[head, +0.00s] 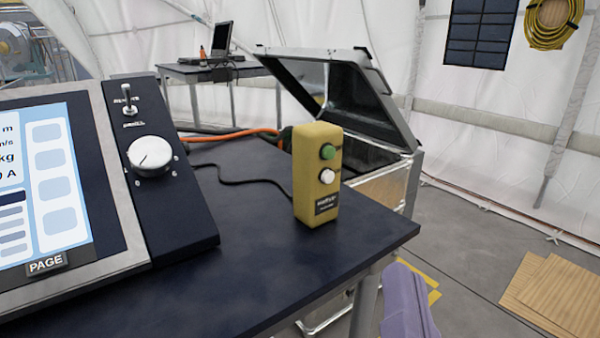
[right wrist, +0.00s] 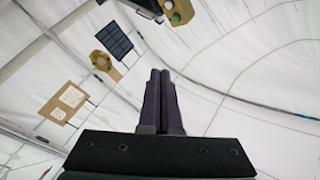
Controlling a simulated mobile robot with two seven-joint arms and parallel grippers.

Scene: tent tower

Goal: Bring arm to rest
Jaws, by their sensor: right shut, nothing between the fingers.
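My right gripper (head: 402,275) shows at the bottom of the head view as a purple-grey form, just right of the dark table's near right corner. It is below the tabletop edge in the picture and apart from the button box. In the right wrist view its two dark fingers (right wrist: 160,78) lie side by side, shut and empty. The rest of the right arm is hidden below the head picture. My left gripper is not in view.
A yellow box with green and white buttons (head: 318,175) stands on the dark table (head: 250,235). A control panel with screen and knob (head: 151,156) is at left. An open-lidded metal case (head: 385,190) stands behind. Floor at right holds flat brown boards (head: 560,295).

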